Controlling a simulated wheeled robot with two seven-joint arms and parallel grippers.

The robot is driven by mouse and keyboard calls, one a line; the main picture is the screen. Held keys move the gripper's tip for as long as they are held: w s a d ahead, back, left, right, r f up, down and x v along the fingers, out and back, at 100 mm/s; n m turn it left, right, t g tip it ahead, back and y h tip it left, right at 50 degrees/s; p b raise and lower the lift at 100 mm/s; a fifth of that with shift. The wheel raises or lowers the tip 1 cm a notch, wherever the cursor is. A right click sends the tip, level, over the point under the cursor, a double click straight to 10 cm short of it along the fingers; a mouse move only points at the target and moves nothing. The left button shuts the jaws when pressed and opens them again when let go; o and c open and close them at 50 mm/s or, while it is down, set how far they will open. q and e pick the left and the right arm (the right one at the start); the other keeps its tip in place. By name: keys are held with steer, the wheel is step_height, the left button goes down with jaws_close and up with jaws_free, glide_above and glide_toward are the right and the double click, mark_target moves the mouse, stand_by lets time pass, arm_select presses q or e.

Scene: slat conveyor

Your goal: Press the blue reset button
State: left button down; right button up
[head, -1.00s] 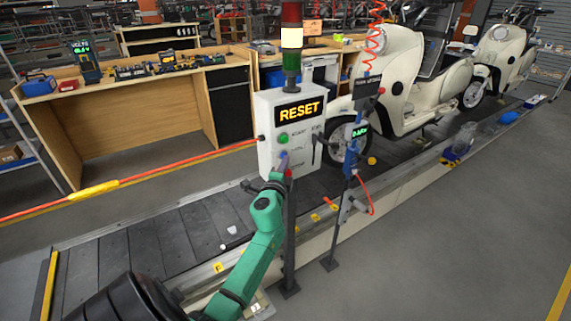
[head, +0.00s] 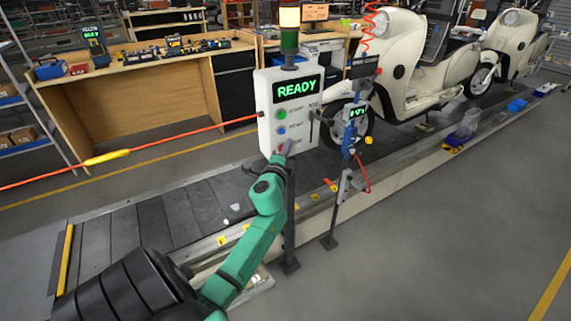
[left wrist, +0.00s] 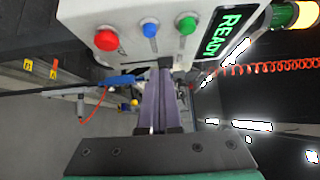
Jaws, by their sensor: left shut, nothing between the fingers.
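The blue reset button (head: 281,131) is on the front of a white control box (head: 266,135), between a green button (head: 281,115) above and a red button (head: 283,148) below. The box's screen (head: 297,88) reads READY in green. In the left wrist view the blue button (left wrist: 150,30) shows clear of my fingers, between the red button (left wrist: 106,40) and the green button (left wrist: 187,26). My left gripper (head: 288,146) is shut and empty, its fingertips close to the lower front of the box. I cannot tell whether they touch it. My right gripper is not in view.
A signal tower (head: 290,30) with its yellow section lit stands on the box. A blue tool on a stand (head: 350,135) is just right of it. The slat conveyor (head: 190,213) runs behind, carrying cream scooters (head: 402,65). Open floor lies at the right front.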

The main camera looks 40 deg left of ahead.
arm_select(q)
steer(key=a+v, duration=0.1)
steer(key=v, duration=0.5)
steer(key=s+d+f+n+g+h, duration=0.2)
steer(key=s+d+f+g, duration=0.1)
steer(key=f, duration=1)
steer(key=s+d+f+n+g+h, duration=0.1)
steer(key=s+d+f+g+h, duration=0.15)
steer(key=f, duration=0.95)
steer(key=s+d+f+n+g+h, duration=0.2)
steer(key=s+f, duration=0.1)
steer(key=f, duration=1)
steer(key=s+d+f+n+g, duration=0.1)
steer(key=s+d+f+g, duration=0.1)
steer(key=s+f, duration=0.4)
steer(key=s+d+f+n+g+h, duration=0.1)
steer(key=s+f, duration=0.5)
steer(key=s, duration=0.7)
steer(key=s+d+f+n+g+h, duration=0.1)
steer(key=s+d+f+n+g, duration=0.2)
steer(key=s, duration=0.7)
step_height(320, 180, down, 3)
steer(key=shift+s+d+f+g+b, duration=0.15)
steer(key=shift+d+g+b, duration=0.25)
steer(key=shift+d+g, duration=0.5)
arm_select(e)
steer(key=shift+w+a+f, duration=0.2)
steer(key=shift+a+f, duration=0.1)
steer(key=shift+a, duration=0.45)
